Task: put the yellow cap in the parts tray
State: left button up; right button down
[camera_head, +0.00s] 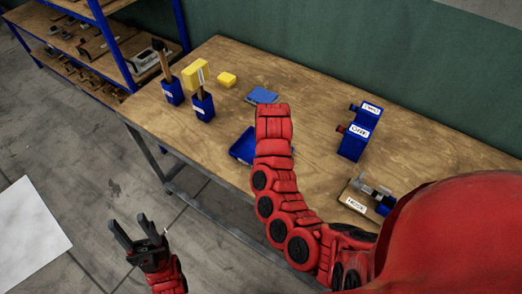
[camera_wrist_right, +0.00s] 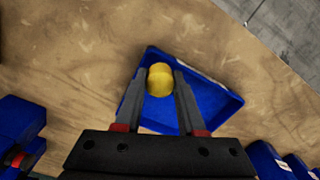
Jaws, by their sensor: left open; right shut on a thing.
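The yellow cap (camera_wrist_right: 159,84) is between the fingers of my right gripper (camera_wrist_right: 160,73), which is shut on it, in the right wrist view. Behind it lies the blue parts tray (camera_wrist_right: 222,97), and the cap appears over the tray's interior. I cannot tell how high the cap is. In the head view the tray (camera_head: 242,148) sits on the wooden table, partly hidden by my right arm, and the right gripper and cap are hidden. My left gripper (camera_head: 131,222) is open and empty, off the table's front edge above the floor.
A shelf (camera_head: 105,45) stands at the left.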

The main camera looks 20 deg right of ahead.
jog(key=w+b, duration=0.2)
jog(key=w, duration=0.1)
jog(key=w+f+b, duration=0.1)
jog(key=w+b, duration=0.1)
jog(key=w, duration=0.1)
jog(key=shift+w+d+f, duration=0.1)
jog(key=shift+w+f, duration=0.05)
jog(key=shift+w, duration=0.05)
jog(key=shift+w+r, duration=0.25)
jog(key=shift+w, duration=1.05)
jog(key=shift+w, duration=0.1)
notch_tip(320, 180, down, 3)
jog(key=shift+r+p, duration=0.2)
jog(key=shift+p, duration=0.6)
jog(key=shift+f, duration=0.8)
jog(key=c, duration=0.5)
grip_release()
jog(key=shift+r, duration=0.1)
